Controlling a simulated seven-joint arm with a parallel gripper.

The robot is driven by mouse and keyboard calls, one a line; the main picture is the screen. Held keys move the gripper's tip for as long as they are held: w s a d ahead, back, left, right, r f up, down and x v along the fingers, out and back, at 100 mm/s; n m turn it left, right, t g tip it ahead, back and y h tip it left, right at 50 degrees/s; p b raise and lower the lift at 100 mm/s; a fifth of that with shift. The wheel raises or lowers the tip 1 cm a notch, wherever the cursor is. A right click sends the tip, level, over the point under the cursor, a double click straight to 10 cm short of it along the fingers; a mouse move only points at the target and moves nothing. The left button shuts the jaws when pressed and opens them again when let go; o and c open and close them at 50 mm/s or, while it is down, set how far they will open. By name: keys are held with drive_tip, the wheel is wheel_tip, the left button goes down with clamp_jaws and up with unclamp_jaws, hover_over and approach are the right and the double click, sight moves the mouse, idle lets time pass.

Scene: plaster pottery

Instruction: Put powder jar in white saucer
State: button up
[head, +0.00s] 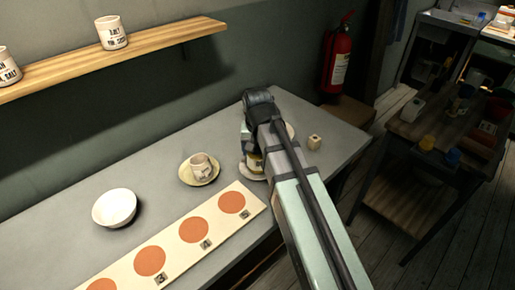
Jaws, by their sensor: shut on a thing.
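A small jar with a pale, yellowish and dark side (254,162), likely the powder jar, shows under my gripper (251,151). My gripper is shut on it, and the fingers are mostly hidden by my arm. A whitish saucer (246,175) shows below the jar, partly covered by my arm. The jar is over or in this saucer; I cannot tell whether it touches. Another pale round edge (290,130) shows just right of my wrist, mostly hidden.
A cup (201,164) stands on a yellowish saucer (188,179) to the left. A white bowl (114,207) is farther left. A board with orange circles (193,230) lies in front. A small beige block (314,142) is at right. A shelf (150,47) hangs above.

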drive_tip(key=shift+f, duration=0.2)
drive_tip(key=o, duration=1.4)
drive_tip(key=shift+f, duration=0.1)
drive_tip(key=r, duration=0.4)
drive_tip(key=s+r, duration=0.1)
drive_tip(key=r, duration=0.7)
drive_tip(key=shift+s+r, duration=0.3)
drive_tip(key=shift+s, duration=0.1)
